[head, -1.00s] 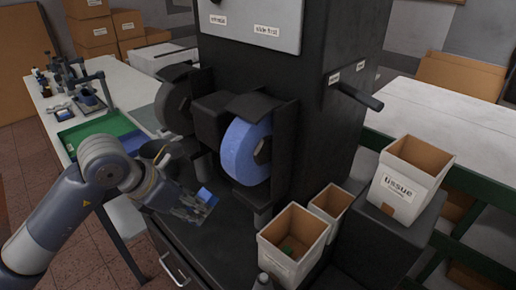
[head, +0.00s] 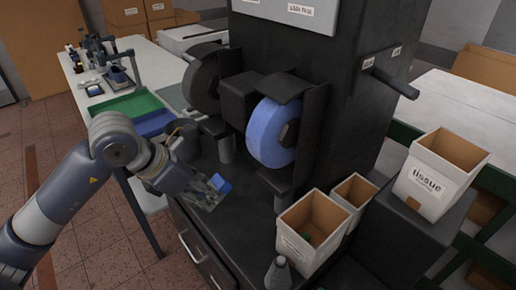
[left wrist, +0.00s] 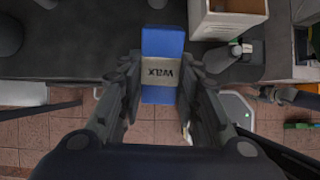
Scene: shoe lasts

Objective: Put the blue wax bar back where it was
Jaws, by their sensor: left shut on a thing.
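The blue wax bar (head: 221,185) is held between the fingertips of my left gripper (head: 211,190), above the front part of the black machine's base. In the left wrist view the bar (left wrist: 162,42) has a pale band reading "WAX" and stands lengthwise between the two fingers (left wrist: 163,75). Its far end extends past the fingertips over the dark surface, and its near end shows over the floor.
The black machine has a blue wheel (head: 271,133) and a dark wheel (head: 202,82). Open boxes (head: 312,228) and a small grey bottle (head: 278,273) stand to the right on the base. A green tray (head: 135,104) and a blue tray (head: 153,123) lie on the white table.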

